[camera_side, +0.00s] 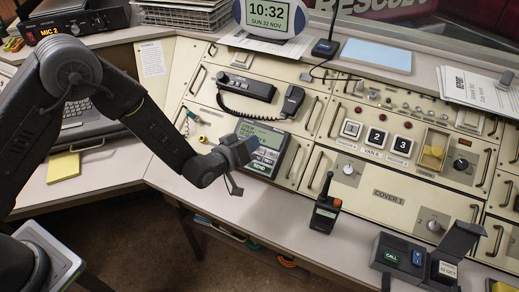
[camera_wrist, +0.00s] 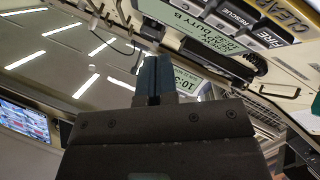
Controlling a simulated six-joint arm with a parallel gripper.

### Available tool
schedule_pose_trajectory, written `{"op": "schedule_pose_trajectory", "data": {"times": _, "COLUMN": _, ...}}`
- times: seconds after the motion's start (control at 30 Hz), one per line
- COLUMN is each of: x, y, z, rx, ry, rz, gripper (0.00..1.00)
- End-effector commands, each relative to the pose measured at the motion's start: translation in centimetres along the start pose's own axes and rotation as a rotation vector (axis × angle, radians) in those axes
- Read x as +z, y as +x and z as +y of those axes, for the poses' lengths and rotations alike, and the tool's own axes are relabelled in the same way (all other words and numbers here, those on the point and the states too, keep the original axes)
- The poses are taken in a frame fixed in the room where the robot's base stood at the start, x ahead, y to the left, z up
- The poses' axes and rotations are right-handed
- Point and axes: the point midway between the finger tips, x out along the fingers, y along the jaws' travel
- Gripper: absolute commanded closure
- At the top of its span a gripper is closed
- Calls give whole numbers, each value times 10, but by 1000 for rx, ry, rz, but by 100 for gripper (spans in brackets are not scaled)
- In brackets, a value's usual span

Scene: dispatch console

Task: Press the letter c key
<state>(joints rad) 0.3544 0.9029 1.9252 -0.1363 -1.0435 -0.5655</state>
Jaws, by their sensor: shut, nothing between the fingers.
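My gripper (camera_side: 250,147) is shut and empty.
A handheld radio (camera_side: 325,213) stands upright on the desk right of my gripper. A corded handset unit (camera_side: 246,87), numbered buttons (camera_side: 375,138) and a call box (camera_side: 398,257) are also on the console. Desk between gripper and radio is clear.

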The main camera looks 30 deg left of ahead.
Motion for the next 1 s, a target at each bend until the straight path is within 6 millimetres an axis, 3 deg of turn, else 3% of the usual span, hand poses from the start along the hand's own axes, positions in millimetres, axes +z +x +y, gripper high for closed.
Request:
{"op": "schedule_pose_trajectory", "data": {"times": 0.3, "x": 13, "y": 18, "z": -13, "rx": 0, "ry": -1, "rz": 1, "gripper": 100}}
{"op": "schedule_pose_trajectory", "data": {"times": 1.0, "x": 14, "y": 20, "z": -14, "rx": 1, "ry": 0, "rz": 1, "gripper": 100}}
